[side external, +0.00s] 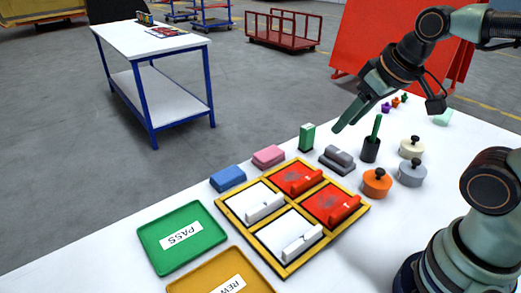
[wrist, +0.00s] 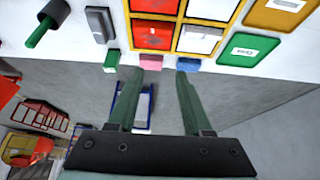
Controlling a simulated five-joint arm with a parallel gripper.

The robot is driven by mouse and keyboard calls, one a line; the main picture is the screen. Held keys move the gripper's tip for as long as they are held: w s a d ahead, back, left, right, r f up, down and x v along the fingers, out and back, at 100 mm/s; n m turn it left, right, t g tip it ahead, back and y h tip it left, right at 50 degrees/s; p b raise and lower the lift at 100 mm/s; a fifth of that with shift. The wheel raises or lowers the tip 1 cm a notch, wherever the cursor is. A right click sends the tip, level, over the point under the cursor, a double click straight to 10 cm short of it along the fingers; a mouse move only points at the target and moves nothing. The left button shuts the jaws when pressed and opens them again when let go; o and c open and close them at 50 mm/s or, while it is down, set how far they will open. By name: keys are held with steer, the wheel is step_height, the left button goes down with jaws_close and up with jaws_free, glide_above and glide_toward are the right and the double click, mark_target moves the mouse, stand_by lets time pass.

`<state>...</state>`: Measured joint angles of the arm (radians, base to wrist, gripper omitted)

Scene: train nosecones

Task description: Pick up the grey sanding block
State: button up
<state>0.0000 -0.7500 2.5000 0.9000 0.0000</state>
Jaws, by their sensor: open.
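The grey sanding block (side external: 338,159), with a raised grip on top, lies on the white table beyond the framed panels in the side view. In the wrist view the grey block (wrist: 101,25) is at the upper left, left of the panels. My gripper (side external: 339,128) is above the table near the block, its fingers pointing down and left. In the wrist view my gripper (wrist: 162,74) has its two fingers apart with nothing between them. The grey block lies outside the fingers, to their upper left.
A green block (side external: 307,137) stands beside the grey one; a dark cup (side external: 370,149) holding a green rod is on its other side. Pink (side external: 268,156) and blue (side external: 227,178) blocks lie left. Orange (side external: 377,183), grey (side external: 412,173) and cream (side external: 411,147) knobbed discs stand right. A yellow frame (side external: 277,265) holds panels.

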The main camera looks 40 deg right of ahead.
steer(key=o, duration=0.8)
steer(key=g, duration=0.6)
glide_above(339, 152)
step_height(339, 152, down, 12)
step_height(339, 152, down, 12)
steer(key=shift+d+f, duration=0.1)
